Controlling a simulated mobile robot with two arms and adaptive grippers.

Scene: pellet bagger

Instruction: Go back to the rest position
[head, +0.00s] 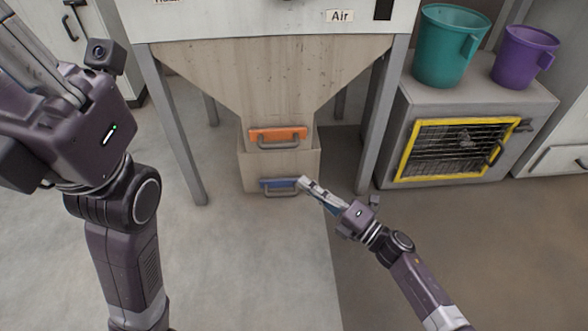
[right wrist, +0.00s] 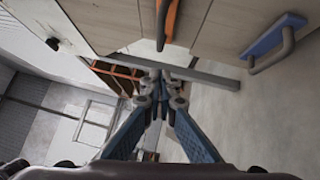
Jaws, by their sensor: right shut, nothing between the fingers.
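My right gripper (head: 304,183) is shut and empty. In the head view its tips appear beside the right end of the blue drawer handle (head: 280,184), low on the hopper. In the right wrist view the closed fingers (right wrist: 162,88) stand apart from the blue handle (right wrist: 275,45), which is at the upper right. The orange handle (head: 278,135) is above the blue one; it also shows in the right wrist view (right wrist: 170,18). My left gripper (head: 40,65) is raised at the upper left, partly cut off by the frame, so its fingertips are hidden.
The hopper (head: 265,75) stands on grey legs (head: 172,125) around the drawers. To the right a grey cabinet (head: 490,95) with a yellow-framed grille (head: 408,152) carries a teal bucket (head: 446,50) and a purple bucket (head: 520,55). The floor in front is clear.

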